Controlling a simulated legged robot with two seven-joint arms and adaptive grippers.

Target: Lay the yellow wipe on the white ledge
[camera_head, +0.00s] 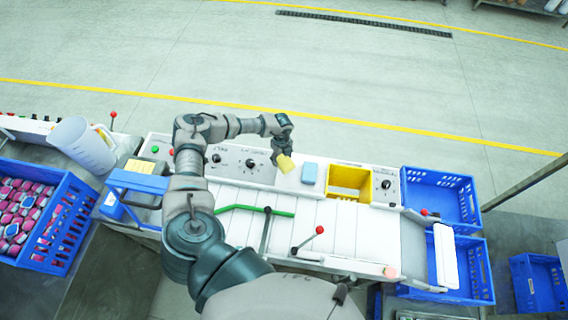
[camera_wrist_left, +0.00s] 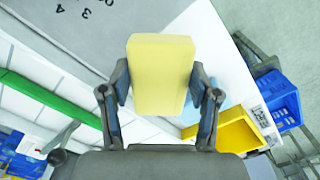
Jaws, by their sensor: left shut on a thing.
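The yellow wipe (camera_head: 286,164) is a small yellow block, and it also shows large in the left wrist view (camera_wrist_left: 160,75). My left gripper (camera_head: 280,154) is shut on it, with a finger on each side (camera_wrist_left: 160,90). The wipe is over the white ledge (camera_head: 290,182), left of a light blue wipe (camera_head: 309,173). The ledge also shows behind the wipe in the left wrist view (camera_wrist_left: 218,50). I cannot tell whether the wipe touches the ledge. My right gripper is in neither view.
A yellow bin (camera_head: 366,195) stands right of the blue wipe. A dial panel (camera_head: 232,162) lies to the left. In front are a green rail (camera_head: 283,213) and a red-knobbed lever (camera_head: 319,230). Blue crates (camera_head: 440,178) stand at right, and a jug (camera_head: 80,145) at left.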

